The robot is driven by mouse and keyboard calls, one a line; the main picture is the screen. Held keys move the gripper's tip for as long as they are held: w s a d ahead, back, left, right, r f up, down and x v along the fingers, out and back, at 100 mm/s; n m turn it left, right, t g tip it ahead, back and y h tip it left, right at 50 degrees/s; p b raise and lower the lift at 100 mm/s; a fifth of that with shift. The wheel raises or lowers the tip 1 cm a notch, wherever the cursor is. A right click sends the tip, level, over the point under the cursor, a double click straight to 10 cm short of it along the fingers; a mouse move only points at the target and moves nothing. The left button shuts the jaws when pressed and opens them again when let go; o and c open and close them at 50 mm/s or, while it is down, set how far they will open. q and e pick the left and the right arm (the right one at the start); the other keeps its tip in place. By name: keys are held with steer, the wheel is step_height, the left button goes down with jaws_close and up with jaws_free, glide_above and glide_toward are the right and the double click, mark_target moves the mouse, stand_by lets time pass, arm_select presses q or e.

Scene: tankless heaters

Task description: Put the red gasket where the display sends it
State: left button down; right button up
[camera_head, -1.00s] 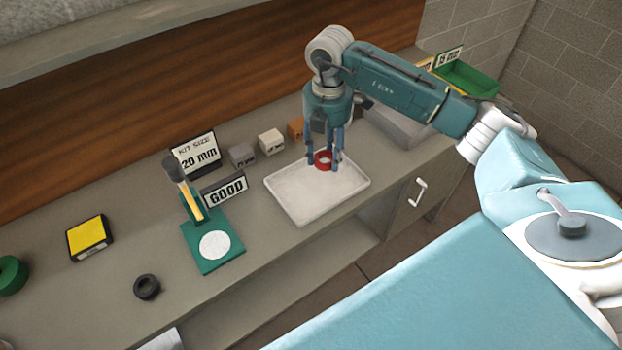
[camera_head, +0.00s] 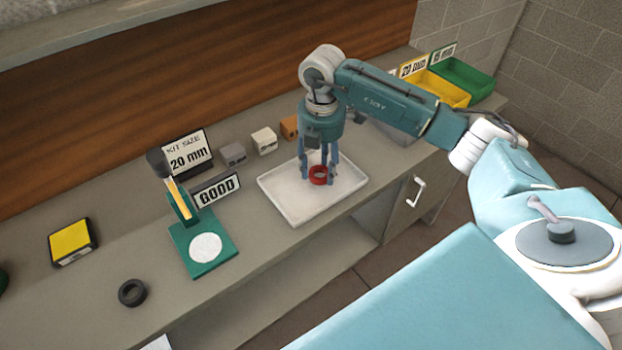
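The red gasket (camera_head: 318,175) is between the fingers of my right gripper (camera_head: 319,179), which appears shut on it. Both are over the white tray (camera_head: 281,191); I cannot tell whether the gasket touches the tray floor. The display (camera_head: 187,154) reads "KIT SIZE 20 mm" and stands at the back of the bench. At the far right end are a yellow bin (camera_head: 447,92) with a "20 mm" sign (camera_head: 413,68) and a green bin (camera_head: 467,76) with a "15 mm" sign (camera_head: 443,54). My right arm hides part of the bench before the bins. My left gripper is not in view.
A green stand (camera_head: 209,246) with a white disc and a "GOOD" sign (camera_head: 217,190) is left of the tray. Grey, white and orange blocks (camera_head: 264,141) line the back. A black ring (camera_head: 132,292) and a yellow-topped box (camera_head: 71,242) lie left on the bench (camera_head: 110,235).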

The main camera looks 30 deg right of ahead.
steer(key=shift+o, duration=1.3)
step_height(320, 180, up, 12)
steer(key=shift+s+f, duration=0.1)
